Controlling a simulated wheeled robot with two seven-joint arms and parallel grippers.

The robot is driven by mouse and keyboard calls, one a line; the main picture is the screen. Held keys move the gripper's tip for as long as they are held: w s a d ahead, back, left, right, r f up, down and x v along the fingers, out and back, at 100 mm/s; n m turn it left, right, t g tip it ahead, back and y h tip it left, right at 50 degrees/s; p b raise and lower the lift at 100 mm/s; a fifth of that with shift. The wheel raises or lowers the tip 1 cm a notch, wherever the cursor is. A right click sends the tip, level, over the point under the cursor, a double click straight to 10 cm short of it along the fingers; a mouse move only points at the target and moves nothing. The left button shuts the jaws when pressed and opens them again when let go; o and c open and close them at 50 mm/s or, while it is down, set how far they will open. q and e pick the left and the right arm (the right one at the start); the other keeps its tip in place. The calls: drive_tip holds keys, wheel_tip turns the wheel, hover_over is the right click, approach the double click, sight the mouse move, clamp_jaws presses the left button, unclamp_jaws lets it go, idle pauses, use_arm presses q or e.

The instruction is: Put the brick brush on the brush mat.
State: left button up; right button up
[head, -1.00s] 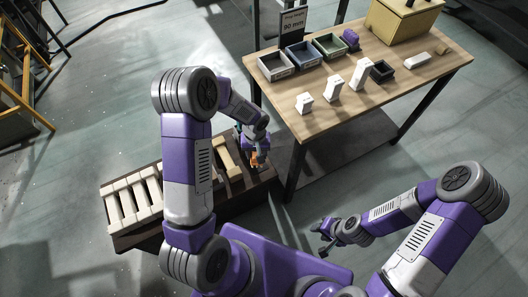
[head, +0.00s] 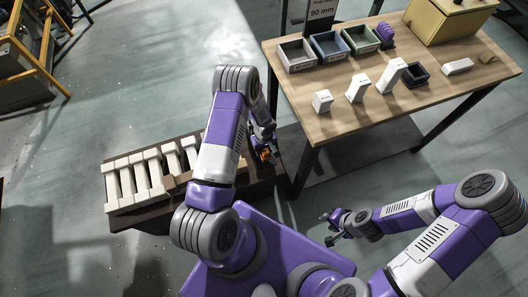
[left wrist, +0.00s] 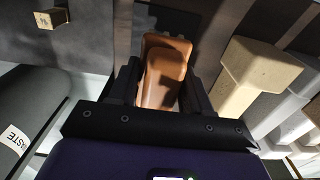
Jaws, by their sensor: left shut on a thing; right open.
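My left gripper (head: 268,146) is shut on an orange-brown block-shaped thing (head: 266,154), which looks like the brick brush, at the right end of the kiln car. In the left wrist view this brown, rounded thing (left wrist: 165,75) sits between the two dark fingers (left wrist: 162,92); its underside is hidden. A dark grey surface lies beyond it. I cannot tell whether the brush touches that surface. I cannot make out the brush mat for certain. My right gripper (head: 331,226) is open and empty over the floor, in front of the table.
The kiln car (head: 140,213) carries several pale bricks (head: 142,176); a beige brick (left wrist: 255,70) is close right of the brush. The wooden table (head: 340,118) holds small bins, white blocks, a dark tray (head: 415,75) and a yellow box (head: 440,22). A dark bin (left wrist: 25,110) stands at left.

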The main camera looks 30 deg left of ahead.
use_arm(q)
wheel_tip(320, 180, down, 2)
drive_tip(key=shift+f+b, duration=0.25)
drive_tip(key=shift+b, duration=0.1)
drive_tip(key=shift+w+r, duration=0.1)
drive_tip(key=o, duration=0.9)
drive_tip(key=shift+o, duration=0.2)
